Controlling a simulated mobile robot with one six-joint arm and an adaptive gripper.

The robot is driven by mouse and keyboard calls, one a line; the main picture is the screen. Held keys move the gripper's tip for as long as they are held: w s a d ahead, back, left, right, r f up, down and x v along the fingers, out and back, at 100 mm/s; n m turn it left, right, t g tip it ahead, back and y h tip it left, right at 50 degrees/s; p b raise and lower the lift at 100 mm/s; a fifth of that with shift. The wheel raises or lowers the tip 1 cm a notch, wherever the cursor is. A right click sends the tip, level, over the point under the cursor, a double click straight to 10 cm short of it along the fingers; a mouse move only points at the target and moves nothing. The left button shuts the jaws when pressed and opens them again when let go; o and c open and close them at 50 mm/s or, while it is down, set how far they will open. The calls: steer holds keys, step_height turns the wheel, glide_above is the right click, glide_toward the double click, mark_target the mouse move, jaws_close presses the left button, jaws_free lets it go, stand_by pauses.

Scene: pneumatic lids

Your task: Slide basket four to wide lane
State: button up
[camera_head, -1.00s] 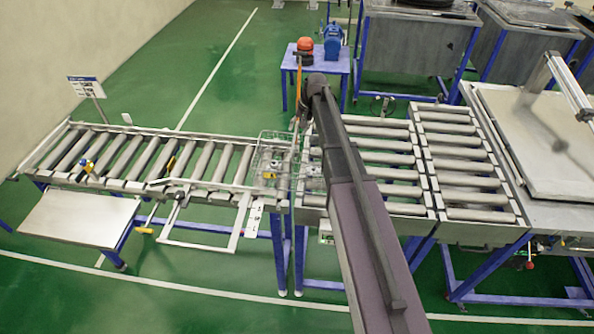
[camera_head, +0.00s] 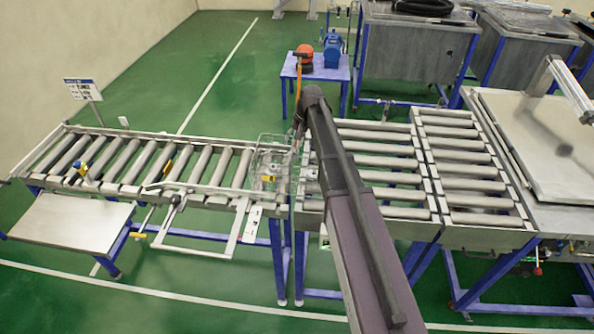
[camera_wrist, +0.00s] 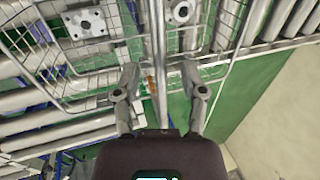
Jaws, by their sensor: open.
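A wire basket (camera_head: 271,160) sits at the right end of the narrow roller lane (camera_head: 150,165), by the gap to the wide roller lane (camera_head: 375,150). My arm hides part of this area in the head view. In the wrist view, wire mesh (camera_wrist: 75,55) holding metal parts with square plates (camera_wrist: 86,23) lies on both sides of a grey bar. I cannot tell whether it is one basket or two. My gripper (camera_wrist: 163,88) is open, its fingers spread on either side of the bar near the mesh edge. Contact is unclear.
A flat side shelf (camera_head: 75,222) and a pull-out metal frame (camera_head: 190,225) stand before the narrow lane. A blue table (camera_head: 318,72) with an orange and a blue object stands behind. Grey tanks (camera_head: 415,45) stand at the back right. Green floor at back left is clear.

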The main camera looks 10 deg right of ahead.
jaws_close()
steer(key=shift+s+d, duration=0.1)
steer(key=s+d, duration=0.2)
steer(key=d, duration=0.5)
steer(key=shift+s+d, duration=0.15)
stand_by(1.2)
steer(key=shift+s+d, duration=0.1)
steer(key=shift+d, duration=0.1)
stand_by(0.3)
steer(key=s+d, duration=0.2)
steer(key=d, duration=0.5)
steer(key=shift+s, duration=0.2)
stand_by(1.0)
steer(key=shift+d, duration=0.25)
